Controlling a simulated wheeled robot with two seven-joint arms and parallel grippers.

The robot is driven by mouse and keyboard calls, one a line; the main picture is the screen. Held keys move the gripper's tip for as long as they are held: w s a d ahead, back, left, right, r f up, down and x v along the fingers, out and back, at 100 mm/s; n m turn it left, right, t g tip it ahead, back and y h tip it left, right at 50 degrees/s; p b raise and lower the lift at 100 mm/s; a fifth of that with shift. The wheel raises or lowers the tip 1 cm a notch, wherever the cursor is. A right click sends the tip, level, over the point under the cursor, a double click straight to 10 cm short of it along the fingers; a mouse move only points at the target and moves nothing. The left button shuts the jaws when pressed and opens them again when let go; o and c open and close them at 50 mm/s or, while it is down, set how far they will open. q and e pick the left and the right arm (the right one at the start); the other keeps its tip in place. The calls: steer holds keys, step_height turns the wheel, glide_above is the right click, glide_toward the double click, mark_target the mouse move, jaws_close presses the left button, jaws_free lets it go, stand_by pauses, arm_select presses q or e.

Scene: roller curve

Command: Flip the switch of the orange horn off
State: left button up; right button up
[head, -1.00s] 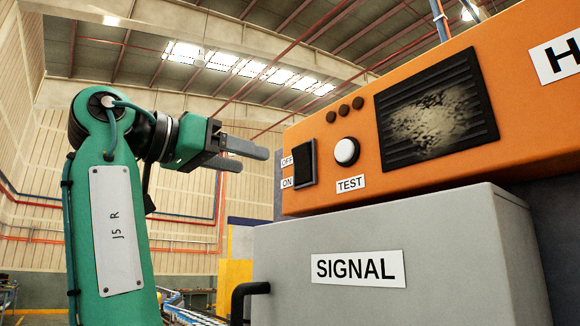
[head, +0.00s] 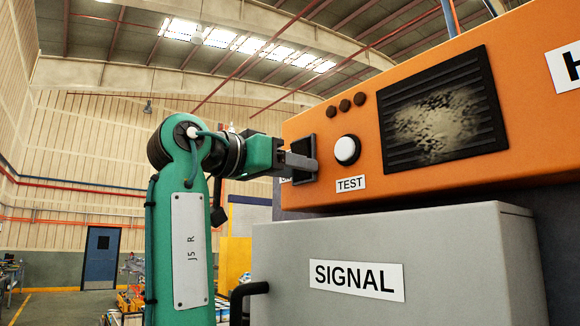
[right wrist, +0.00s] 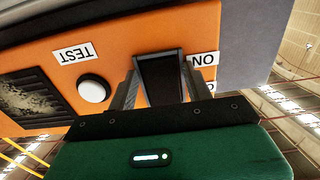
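The orange horn (head: 360,188) is a box on the right of the head view; in the right wrist view the horn (right wrist: 110,50) appears upside down. Its black switch (head: 308,144) is at the left end of its front, partly covered by my right gripper (head: 314,163). In the right wrist view the switch (right wrist: 160,75) lies between the two separated fingers of my right gripper (right wrist: 158,82). I cannot tell whether they touch it, or which way the rocker is tipped. The OFF and ON labels are mostly covered in the head view. My left gripper is not in view.
A white TEST button (head: 347,150) sits right of the switch, close to the fingers. A grey SIGNAL box (head: 450,250) with a black handle (head: 243,296) stands below the horn. A dark grille (head: 445,110) is further right. The space left of my arm is open hall.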

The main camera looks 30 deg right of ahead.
steer(key=c, duration=0.6)
steer(key=shift+a+r+y, duration=0.15)
steer(key=shift+r+y, duration=0.15)
steer(key=shift+y, duration=0.5)
steer(key=shift+c, duration=0.2)
steer(key=shift+r+y, duration=0.1)
steer(key=shift+y, duration=0.6)
steer(key=o, duration=1)
